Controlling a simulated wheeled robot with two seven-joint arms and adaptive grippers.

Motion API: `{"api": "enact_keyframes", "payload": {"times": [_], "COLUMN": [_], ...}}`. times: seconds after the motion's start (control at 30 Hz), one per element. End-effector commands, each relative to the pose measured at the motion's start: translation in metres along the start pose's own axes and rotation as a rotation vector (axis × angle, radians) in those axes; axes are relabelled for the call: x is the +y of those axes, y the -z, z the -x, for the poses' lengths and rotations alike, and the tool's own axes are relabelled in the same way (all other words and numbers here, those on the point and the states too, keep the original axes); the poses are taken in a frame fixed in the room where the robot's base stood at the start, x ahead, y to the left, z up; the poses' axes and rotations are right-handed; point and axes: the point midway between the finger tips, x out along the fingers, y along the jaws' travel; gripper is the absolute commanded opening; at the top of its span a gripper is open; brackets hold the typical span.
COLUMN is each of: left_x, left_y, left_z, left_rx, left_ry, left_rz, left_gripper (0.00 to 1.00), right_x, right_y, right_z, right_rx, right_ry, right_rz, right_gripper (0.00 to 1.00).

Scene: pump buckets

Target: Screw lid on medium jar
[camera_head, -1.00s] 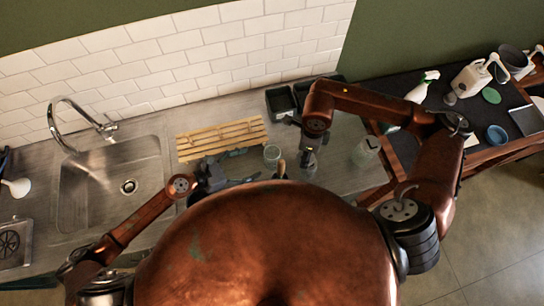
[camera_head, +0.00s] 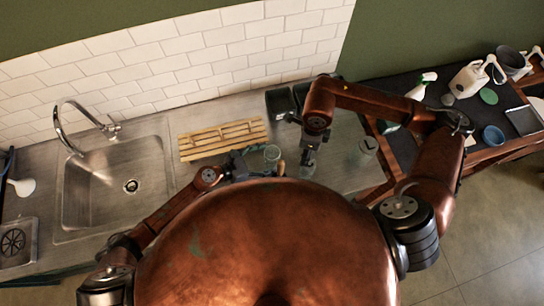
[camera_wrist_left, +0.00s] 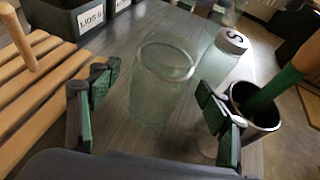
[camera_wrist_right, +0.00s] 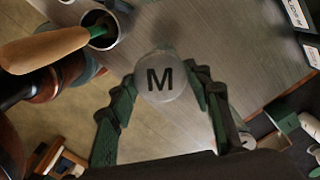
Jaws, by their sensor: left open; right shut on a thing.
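An open clear glass jar (camera_head: 272,153) stands upright on the metal counter. In the left wrist view the jar (camera_wrist_left: 160,85) shows between and beyond the spread fingers of my left gripper (camera_wrist_left: 155,100). My left gripper (camera_head: 248,165) is open, close to the jar's left side in the head view; I cannot tell whether it touches. My right gripper (camera_wrist_right: 164,88) is shut on a round pale lid marked M (camera_wrist_right: 160,78). In the head view my right gripper (camera_head: 307,165) is right of the open jar; the lid is hard to make out there.
A jar with an S lid (camera_wrist_left: 232,42) stands behind the open jar. A metal cup with a green-and-wood handled tool (camera_wrist_left: 262,112) is close on the right. A slatted wooden rack (camera_head: 222,140) is left, dark bins (camera_head: 280,103) behind. Another jar (camera_head: 368,147) stands right.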

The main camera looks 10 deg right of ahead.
Motion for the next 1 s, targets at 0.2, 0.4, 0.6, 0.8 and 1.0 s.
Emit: {"api": "enact_keyframes", "payload": {"times": [0.2, 0.4, 0.6, 0.8, 1.0], "left_x": [0.0, 0.0, 0.0, 0.0, 0.0], "left_y": [0.0, 0.001, 0.001, 0.001, 0.001], "left_z": [-0.023, -0.025, -0.025, -0.025, -0.025], "left_rx": [0.0, 0.001, 0.0, 0.001, 0.001], "left_ry": [0.0, 0.0, 0.0, 0.0, -0.001], "left_rz": [0.0, 0.0, 0.0, 0.0, 0.0], "left_gripper": [0.71, 0.71, 0.69, 0.55, 0.41], "right_x": [0.0, 0.0, 0.0, 0.0, 0.0], "right_y": [0.0, 0.0, 0.0, 0.0, 0.0], "right_z": [0.006, 0.005, 0.005, 0.005, 0.005], "right_rx": [0.0, 0.0, 0.0, 0.0, 0.0], "right_ry": [0.0, 0.0, 0.0, 0.0, 0.0], "right_rz": [0.0, 0.0, 0.0, 0.0, 0.0], "right_gripper": [0.36, 0.36, 0.36, 0.36, 0.36]}}
